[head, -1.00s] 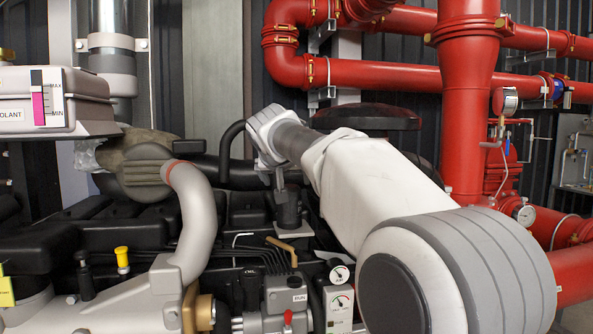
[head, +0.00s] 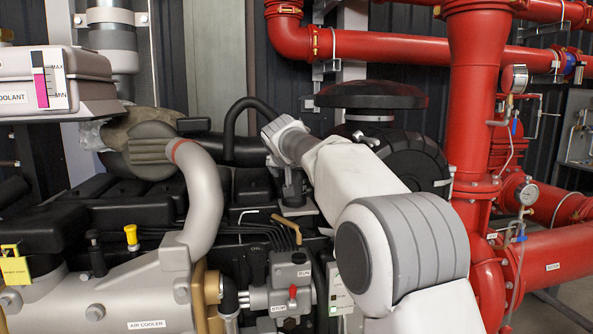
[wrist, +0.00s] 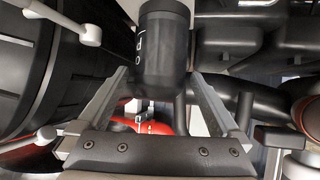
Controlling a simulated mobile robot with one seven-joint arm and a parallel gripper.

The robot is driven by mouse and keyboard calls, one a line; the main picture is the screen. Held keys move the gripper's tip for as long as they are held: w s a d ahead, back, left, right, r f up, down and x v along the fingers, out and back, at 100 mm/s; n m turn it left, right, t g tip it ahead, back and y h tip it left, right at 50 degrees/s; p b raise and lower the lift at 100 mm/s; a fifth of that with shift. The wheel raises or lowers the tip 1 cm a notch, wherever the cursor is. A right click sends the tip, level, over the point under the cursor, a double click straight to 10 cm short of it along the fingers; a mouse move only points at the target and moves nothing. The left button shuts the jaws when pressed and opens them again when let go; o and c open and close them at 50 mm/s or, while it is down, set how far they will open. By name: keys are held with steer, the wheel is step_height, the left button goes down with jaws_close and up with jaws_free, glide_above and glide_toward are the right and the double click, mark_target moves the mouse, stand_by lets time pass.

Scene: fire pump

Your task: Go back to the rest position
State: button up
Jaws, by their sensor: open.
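A dark cylinder (wrist: 162,45) with pale lettering fills the top middle, near the fingertips. I cannot tell how far it is from them.
A brass-coloured handle (head: 287,226) is just below the gripper, and a curved grey pipe (head: 203,200) is to its left. A round black housing (head: 405,165) is behind my arm. Red pipes (head: 472,100) stand on the right. A coolant tank (head: 85,85) is at upper left.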

steer(key=shift+w+f, duration=0.3)
steer(key=shift+w, duration=0.25)
steer(key=shift+w+f, duration=0.15)
steer(key=shift+w, duration=0.05)
steer(key=shift+c, duration=0.2)
jaws_close()
steer(key=shift+d+n+y+p, duration=0.2)
steer(key=shift+n+y+p, duration=0.1)
steer(key=shift+p, duration=0.1)
steer(key=shift+n+y+p, duration=0.6)
steer(key=shift+n+y, duration=0.2)
steer(key=shift+n+y+p, duration=0.3)
steer(key=shift+y+p, duration=0.1)
steer(key=shift+p, duration=0.1)
steer(key=n+y+p, duration=0.1)
steer(key=p, duration=0.1)
steer(key=n+g+y+p, duration=0.1)
steer(key=n+p, duration=0.1)
steer(key=p, duration=0.1)
steer(key=shift+d+y, duration=0.2)
steer(key=shift+y, duration=0.2)
